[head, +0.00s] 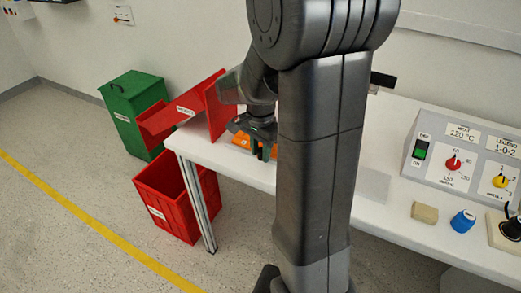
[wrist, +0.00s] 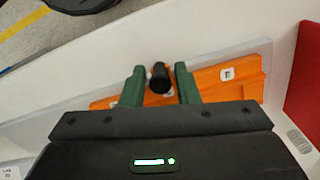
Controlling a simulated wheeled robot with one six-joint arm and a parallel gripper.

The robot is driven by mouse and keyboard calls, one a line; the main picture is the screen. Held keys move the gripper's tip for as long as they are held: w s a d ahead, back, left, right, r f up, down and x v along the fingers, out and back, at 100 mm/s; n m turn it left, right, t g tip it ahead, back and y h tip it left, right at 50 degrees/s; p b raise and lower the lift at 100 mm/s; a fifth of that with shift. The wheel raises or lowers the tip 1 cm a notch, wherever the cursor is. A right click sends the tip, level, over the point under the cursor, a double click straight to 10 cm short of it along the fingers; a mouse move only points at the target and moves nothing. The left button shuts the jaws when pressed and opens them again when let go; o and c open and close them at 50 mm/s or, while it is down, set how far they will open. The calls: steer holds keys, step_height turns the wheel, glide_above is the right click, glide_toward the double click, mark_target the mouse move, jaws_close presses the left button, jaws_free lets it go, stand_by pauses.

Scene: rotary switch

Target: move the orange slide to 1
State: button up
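The orange slide panel (wrist: 240,82) lies on the white table, with a black knob (wrist: 160,77) standing up from it. A small white label (wrist: 227,74) sits on the panel right of the knob; I cannot read its mark surely. My gripper (wrist: 159,82) has its two green fingers on either side of the knob, with a narrow gap showing on each side. It looks open around the knob, not clamped. In the head view, the orange panel (head: 241,140) shows only in part below my gripper (head: 262,148); my arm hides much of it.
A red tilted chute (head: 184,108) stands at the table's left end, beside the slide. A red bin (head: 172,195) and a green bin (head: 130,110) are on the floor. A control panel (head: 470,157), a beige block (head: 424,213) and a blue knob (head: 463,221) are at right.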

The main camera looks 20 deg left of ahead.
jaws_close()
steer(key=shift+s+d, duration=0.1)
steer(key=shift+d, duration=2.1)
jaws_free()
steer(key=shift+a, duration=0.1)
